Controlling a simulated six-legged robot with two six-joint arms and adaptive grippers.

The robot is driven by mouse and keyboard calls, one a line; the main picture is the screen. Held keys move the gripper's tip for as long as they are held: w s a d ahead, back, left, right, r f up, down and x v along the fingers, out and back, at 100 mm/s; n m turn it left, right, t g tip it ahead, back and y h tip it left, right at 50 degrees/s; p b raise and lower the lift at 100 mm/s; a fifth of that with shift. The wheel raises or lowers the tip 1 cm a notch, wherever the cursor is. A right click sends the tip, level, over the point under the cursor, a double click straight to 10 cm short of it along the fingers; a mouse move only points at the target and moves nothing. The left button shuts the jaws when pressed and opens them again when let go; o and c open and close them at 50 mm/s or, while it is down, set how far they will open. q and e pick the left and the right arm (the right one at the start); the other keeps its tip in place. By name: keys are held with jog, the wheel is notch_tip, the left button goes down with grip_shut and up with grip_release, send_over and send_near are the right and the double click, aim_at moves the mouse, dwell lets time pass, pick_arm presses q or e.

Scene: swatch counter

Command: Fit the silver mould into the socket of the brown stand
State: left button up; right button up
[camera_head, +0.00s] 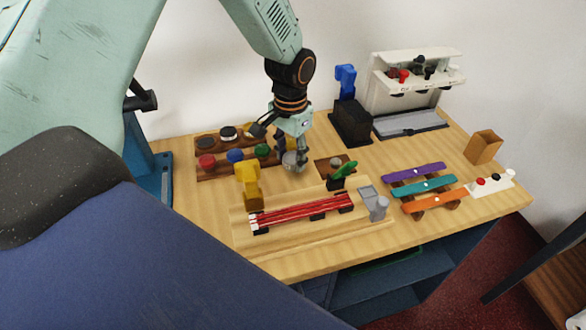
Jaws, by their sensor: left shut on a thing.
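My left gripper (291,152) comes down from above and is shut on a small rounded silver thing, the silver mould (290,161), at the right end of a brown rack. The fingers partly hide the mould, and I cannot tell whether it touches what is under it. A small brown stand (322,170) lies just right of the gripper, with a greyish round thing at its back and a green-handled tool in front of it. Its socket cannot be made out clearly. My right gripper is not in view.
Brown racks (234,172) left of the gripper hold several coloured round pieces. A yellow block-like tool (248,185) and a wooden board with red rods (300,212) stand in front. A black holder (350,124) with a blue top and a white machine (414,78) stand behind.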

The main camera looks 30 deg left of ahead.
aim_at(290, 169)
pick_arm(q)
jog(key=shift+s+a+f, duration=0.1)
jog(key=shift+a+f, duration=0.1)
jog(key=shift+f, duration=0.4)
notch_tip(290, 169, down, 3)
jog(key=shift+s+d, duration=0.1)
jog(key=shift+w+f, duration=0.15)
jog(key=shift+w, duration=0.1)
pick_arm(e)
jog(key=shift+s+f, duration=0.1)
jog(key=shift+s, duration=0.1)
pick_arm(q)
jog(key=shift+f, duration=0.15)
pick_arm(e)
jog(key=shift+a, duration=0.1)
pick_arm(q)
jog(key=o, duration=0.9)
jog(key=shift+s, duration=0.15)
jog(key=o, duration=0.3)
jog(key=shift+o, duration=0.6)
